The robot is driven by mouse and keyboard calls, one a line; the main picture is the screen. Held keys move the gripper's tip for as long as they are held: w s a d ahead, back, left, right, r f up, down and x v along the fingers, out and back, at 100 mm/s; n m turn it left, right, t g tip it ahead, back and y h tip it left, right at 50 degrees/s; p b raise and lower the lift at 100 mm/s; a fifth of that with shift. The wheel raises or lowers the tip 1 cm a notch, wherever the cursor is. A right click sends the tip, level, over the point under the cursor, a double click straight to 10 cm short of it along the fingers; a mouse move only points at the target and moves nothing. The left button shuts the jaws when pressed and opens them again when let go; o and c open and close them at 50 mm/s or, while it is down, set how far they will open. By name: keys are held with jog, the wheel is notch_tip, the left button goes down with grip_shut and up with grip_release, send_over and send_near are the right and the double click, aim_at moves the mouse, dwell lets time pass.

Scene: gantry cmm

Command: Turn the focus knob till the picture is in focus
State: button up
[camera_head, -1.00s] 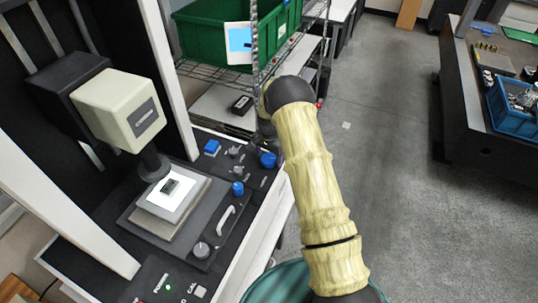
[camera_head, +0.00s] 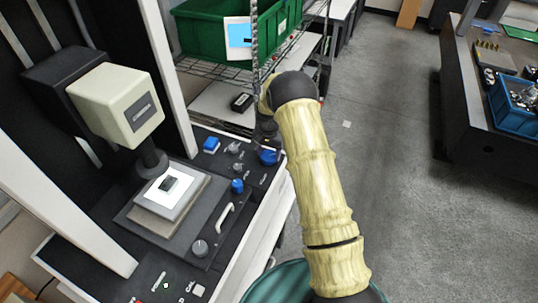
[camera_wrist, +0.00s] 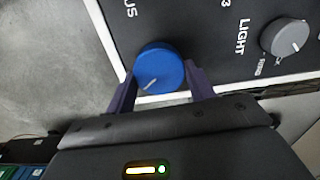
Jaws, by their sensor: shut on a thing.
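The blue focus knob (camera_wrist: 158,68) sits on the dark control panel, with a pale pointer line on its face and a label ending in "US" beside it. It also shows in the head view (camera_head: 268,157) at the panel's right edge. My gripper (camera_wrist: 160,80) has one finger on each side of the knob and is shut on it. In the head view the gripper is mostly hidden by my arm. The cream optical head (camera_head: 125,108) stands over a bright stage (camera_head: 185,205) with a small dark part on it. I cannot make out a focus picture.
A grey LIGHT knob (camera_wrist: 285,38) stands right of the blue one. Another blue knob (camera_head: 237,186), small grey knobs and a white handle (camera_head: 225,215) crowd the panel. A green bin (camera_head: 205,32) on a wire shelf is behind.

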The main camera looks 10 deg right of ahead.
aim_at(269, 154)
jog(key=shift+w+n+b, duration=0.1)
jog(key=shift+n+b, duration=0.85)
jog(key=shift+n, duration=0.95)
jog(key=shift+r, duration=0.1)
jog(key=o, duration=1)
jog(key=shift+c, duration=0.2)
notch_tip(269, 154, up, 17)
jog(key=b, duration=0.4)
jog(key=shift+r, duration=0.15)
